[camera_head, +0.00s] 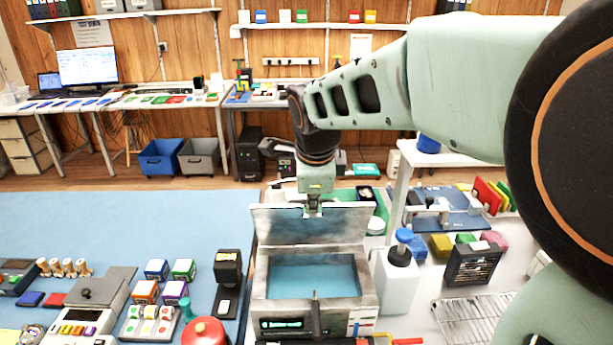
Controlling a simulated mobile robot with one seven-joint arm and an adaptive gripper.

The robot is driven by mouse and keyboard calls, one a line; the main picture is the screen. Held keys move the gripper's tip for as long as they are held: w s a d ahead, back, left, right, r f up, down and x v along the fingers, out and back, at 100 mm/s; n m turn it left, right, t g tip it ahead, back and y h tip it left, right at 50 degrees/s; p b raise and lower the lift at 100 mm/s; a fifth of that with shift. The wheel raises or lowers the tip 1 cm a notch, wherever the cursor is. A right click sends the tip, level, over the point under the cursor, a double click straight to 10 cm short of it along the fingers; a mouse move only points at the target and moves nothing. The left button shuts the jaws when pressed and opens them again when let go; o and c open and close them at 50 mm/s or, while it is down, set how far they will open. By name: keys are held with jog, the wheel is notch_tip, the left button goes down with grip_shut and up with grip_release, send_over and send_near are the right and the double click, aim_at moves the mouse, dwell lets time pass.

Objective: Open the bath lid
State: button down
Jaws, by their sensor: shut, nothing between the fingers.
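The bath is a grey metal box (259,287) with blue liquid (312,276) in its basin and a dark display on its front. Its lid (274,226) stands raised at the back edge, tilted up, and the basin is uncovered. My gripper (314,212) hangs pointing down at the lid's upper edge, in front of or against it. Its fingers are shut with nothing between them. I cannot tell whether they touch the lid.
A black rack (473,265) and wire grid (477,318) lie farther right. A red round object (205,332) sits front left. The blue mat (130,215) is clear at its back.

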jog(key=shift+w+r, duration=0.1)
jog(key=shift+w+r+g+p, duration=0.1)
jog(key=shift+w+g+p, duration=0.25)
jog(key=shift+p, duration=0.45)
jog(key=shift+w+p, duration=0.35)
jog(key=shift+p, duration=0.1)
jog(key=shift+w+r+g+p, duration=0.25)
jog(key=shift+w+g+p, duration=0.4)
jog(key=shift+p, duration=0.5)
jog(key=shift+g, duration=0.5)
jog(key=shift+w+f+p, duration=0.15)
jog(key=shift+w+p, duration=0.35)
jog(key=shift+w, duration=0.4)
jog(key=shift+w+f+p, duration=0.2)
jog(key=shift+w+p, duration=0.3)
jog(key=shift+w, duration=0.45)
jog(key=shift+w+f+p, duration=0.15)
jog(key=shift+w+p, duration=0.35)
jog(key=shift+w, duration=0.4)
